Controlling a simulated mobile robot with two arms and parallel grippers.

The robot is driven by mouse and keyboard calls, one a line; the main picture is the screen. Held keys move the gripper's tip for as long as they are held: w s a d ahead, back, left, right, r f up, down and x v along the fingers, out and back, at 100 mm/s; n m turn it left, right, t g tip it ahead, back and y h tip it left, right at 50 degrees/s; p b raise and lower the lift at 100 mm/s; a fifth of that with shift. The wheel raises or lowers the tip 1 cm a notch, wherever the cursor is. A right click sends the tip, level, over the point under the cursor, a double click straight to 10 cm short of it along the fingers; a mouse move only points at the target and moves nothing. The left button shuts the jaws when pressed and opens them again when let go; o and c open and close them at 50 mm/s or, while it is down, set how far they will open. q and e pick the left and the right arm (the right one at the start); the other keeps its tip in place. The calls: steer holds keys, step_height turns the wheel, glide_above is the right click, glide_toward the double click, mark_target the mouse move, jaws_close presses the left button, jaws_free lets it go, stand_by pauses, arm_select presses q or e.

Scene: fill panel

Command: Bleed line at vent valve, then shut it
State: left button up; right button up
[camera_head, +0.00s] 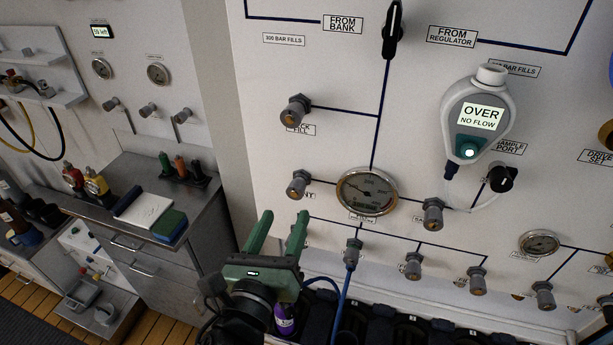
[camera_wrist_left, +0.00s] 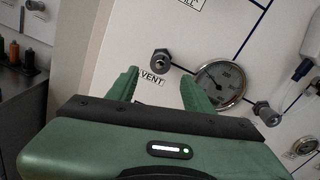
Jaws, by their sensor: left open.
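The vent valve (camera_head: 299,182) is a small grey knob with a brass-coloured face on the white panel, left of the round gauge (camera_head: 367,191). In the left wrist view the vent valve (camera_wrist_left: 161,60) sits just above the VENT label (camera_wrist_left: 152,78). My left gripper (camera_head: 284,222) is green, open and empty, below the knob in the head view. In the left wrist view my left gripper (camera_wrist_left: 158,80) has its two fingers apart, with the label showing between them and the knob just beyond. My right gripper is not in view.
A handheld analyzer (camera_head: 480,112) on the panel reads "OVER NO FLOW". A black lever (camera_head: 394,28) and the fill valve (camera_head: 296,109) are above. A blue hose (camera_head: 343,295) hangs from a lower fitting. A steel cabinet (camera_head: 150,250) stands at left.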

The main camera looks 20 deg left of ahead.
mark_target(294, 194)
arm_select(q)
steer(key=w+b, duration=0.2)
steer(key=w, duration=0.3)
steer(key=w+p, duration=0.1)
steer(key=shift+w+a+r+p, duration=0.1)
steer(key=shift+w+r+p, duration=0.1)
steer(key=shift+w+p, duration=0.15)
steer(key=shift+w+f, duration=0.1)
steer(key=shift+w, duration=0.45)
jaws_close()
steer(key=shift+n, duration=0.3)
